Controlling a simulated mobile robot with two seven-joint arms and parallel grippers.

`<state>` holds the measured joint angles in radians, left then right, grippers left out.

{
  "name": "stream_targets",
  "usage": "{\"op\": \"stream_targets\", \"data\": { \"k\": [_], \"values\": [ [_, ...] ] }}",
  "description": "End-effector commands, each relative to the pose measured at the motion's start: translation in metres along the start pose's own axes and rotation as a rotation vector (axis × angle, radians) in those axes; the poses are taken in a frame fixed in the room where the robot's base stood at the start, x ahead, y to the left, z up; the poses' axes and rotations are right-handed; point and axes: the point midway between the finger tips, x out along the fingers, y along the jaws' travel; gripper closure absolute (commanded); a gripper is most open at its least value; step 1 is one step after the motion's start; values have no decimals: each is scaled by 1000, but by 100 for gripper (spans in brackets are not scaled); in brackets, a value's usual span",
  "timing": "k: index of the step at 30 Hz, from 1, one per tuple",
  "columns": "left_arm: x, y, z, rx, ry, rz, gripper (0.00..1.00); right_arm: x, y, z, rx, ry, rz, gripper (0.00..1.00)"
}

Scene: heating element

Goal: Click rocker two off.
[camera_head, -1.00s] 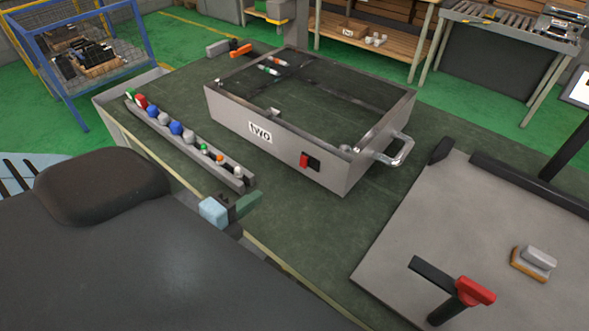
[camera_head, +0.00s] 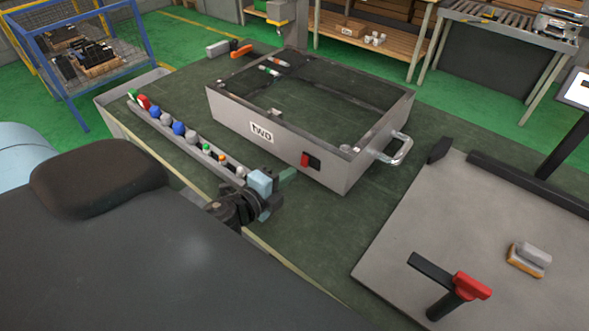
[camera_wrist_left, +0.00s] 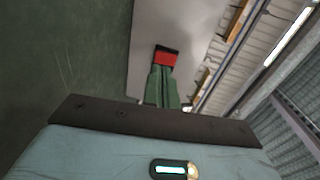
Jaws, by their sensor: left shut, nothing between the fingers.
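The grey box labelled "two" (camera_head: 232,119) stands on the green-topped workbench. Its red rocker (camera_head: 306,159) sits in a black housing on the front face, near the right corner. My left gripper (camera_head: 288,174) is left of and below the rocker, pointing at it, with a gap between them in the head view. In the left wrist view the shut green fingers (camera_wrist_left: 161,85) line up just under the red rocker (camera_wrist_left: 165,58); I cannot tell if they touch. The fingers hold nothing. My right gripper is not in view.
A rail with several coloured knobs (camera_head: 180,130) lies along the bench's left edge, close to my left wrist. A metal handle (camera_head: 397,150) sticks out of the box's right side. A grey panel with a red-handled lever (camera_head: 470,287) is at the right.

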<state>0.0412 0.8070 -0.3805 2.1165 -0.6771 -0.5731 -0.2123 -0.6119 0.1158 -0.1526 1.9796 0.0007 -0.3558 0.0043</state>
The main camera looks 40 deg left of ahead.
Motion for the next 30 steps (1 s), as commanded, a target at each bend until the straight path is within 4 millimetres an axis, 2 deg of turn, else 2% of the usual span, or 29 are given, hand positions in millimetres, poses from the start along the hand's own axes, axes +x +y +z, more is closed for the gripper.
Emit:
{"op": "stream_targets", "data": {
  "k": [3, 9, 23, 26, 30],
  "values": [
    [15, -2, 0, 1, -1, -4, 100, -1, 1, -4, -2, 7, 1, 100],
    [30, -1, 0, 1, 0, -2, 100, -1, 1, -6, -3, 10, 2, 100],
    [34, 0, 0, 0, 1, -1, 100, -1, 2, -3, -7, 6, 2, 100],
    [35, 5, -1, -4, 2, -8, 100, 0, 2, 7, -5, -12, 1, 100],
    [39, 14, -3, -9, 5, -49, 100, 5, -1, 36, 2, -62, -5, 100]
  ]
}}
